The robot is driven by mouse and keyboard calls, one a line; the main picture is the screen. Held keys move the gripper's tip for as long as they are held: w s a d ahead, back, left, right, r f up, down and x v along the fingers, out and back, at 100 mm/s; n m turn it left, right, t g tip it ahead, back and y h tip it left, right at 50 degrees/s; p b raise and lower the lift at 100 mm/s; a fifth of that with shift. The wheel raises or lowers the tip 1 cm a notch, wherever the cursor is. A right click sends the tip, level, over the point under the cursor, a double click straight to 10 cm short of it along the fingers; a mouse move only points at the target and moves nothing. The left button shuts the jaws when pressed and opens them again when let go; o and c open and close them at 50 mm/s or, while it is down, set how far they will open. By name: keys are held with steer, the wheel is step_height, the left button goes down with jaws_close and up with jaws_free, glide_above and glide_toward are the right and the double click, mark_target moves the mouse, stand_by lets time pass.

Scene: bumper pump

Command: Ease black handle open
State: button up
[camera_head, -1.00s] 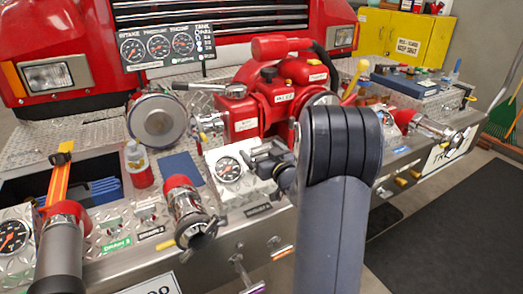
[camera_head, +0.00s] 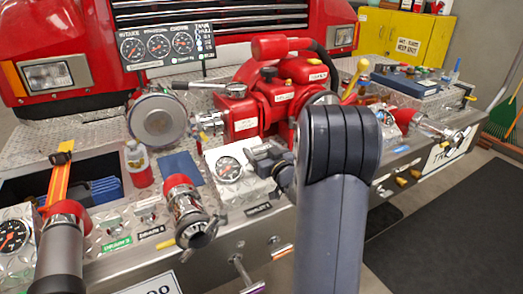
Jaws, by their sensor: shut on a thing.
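My gripper (camera_head: 262,158) is a small dark shape just right of a round white-faced gauge (camera_head: 229,169) on the steel bumper panel. It is shut on what seems to be the black handle beside that gauge. Both are dark and small, so handle and fingers are hard to tell apart, and the handle's exact angle cannot be read. My own grey arm stands in the foreground and hides the panel right of the gripper.
A red pump (camera_head: 275,100) stands behind the gripper. A chrome outlet with a red collar (camera_head: 187,208) is at front left, near a blue book (camera_head: 180,166) and a bottle (camera_head: 138,163). Another chrome outlet (camera_head: 433,127) is at right. The dark floor mat (camera_head: 445,220) is clear.

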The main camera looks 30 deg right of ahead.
steer(key=shift+c, duration=1)
steer(key=r+p, duration=0.1)
steer(key=s+r, duration=0.1)
steer(key=r, duration=0.1)
steer(key=s+r+p, duration=0.1)
steer(key=shift+s+r+p, duration=0.25)
steer(key=shift+p, duration=0.05)
steer(key=shift+f, duration=0.1)
steer(key=o, duration=1.4)
steer(key=s, duration=1.1)
steer(key=shift+d+b, duration=0.2)
steer(key=shift+b, duration=0.1)
